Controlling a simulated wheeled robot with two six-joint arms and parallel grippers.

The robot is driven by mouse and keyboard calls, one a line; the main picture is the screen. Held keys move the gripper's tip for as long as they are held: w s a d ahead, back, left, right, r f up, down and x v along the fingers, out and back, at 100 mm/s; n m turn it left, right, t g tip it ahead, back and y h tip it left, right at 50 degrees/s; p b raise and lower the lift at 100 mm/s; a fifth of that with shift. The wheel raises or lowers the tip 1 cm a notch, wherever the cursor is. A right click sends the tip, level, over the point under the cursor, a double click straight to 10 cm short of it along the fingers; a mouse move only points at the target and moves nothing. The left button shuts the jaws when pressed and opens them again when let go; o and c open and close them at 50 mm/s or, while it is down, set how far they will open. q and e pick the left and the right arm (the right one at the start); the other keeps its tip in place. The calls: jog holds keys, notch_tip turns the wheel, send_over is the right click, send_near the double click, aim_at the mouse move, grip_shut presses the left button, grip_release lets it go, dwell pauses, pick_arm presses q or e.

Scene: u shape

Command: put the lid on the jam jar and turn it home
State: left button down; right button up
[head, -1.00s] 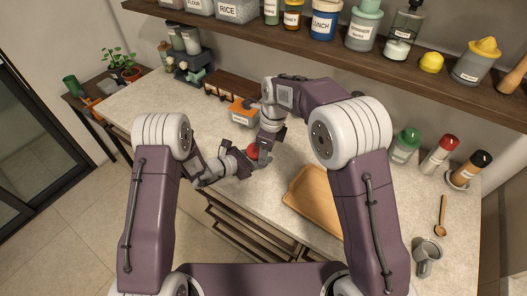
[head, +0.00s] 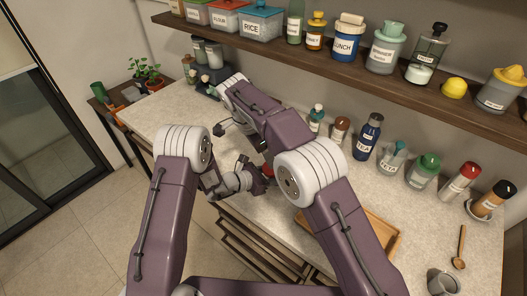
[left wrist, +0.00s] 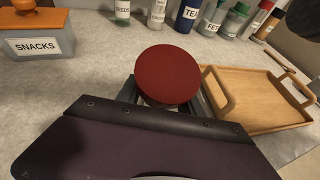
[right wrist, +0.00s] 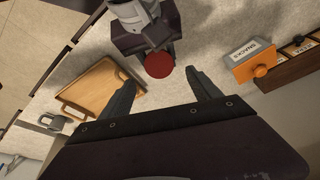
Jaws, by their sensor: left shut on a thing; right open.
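The round red lid (left wrist: 168,75) faces up in front of my left gripper in the left wrist view. It also shows in the right wrist view (right wrist: 159,65), and a sliver shows in the head view (head: 268,170). My left gripper (head: 262,178) is shut on the jam jar, which is mostly hidden beneath the lid; only a pale bit shows under its edge. I cannot tell how tightly the lid sits. My right gripper (right wrist: 160,77) is open and empty, its fingers apart with the lid beyond and between them. In the head view my right arm hides it.
A wooden tray (left wrist: 262,118) lies right of the jar. A snacks box (left wrist: 40,40) with an orange lid stands to the left. Several bottles, including a blue tea bottle (head: 369,137), line the back of the counter. A grey mug (head: 443,283) stands at the right.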

jog(key=x, duration=0.8)
jog(key=shift+a, duration=0.1)
jog(key=c, duration=1.4)
jog(key=o, duration=1.5)
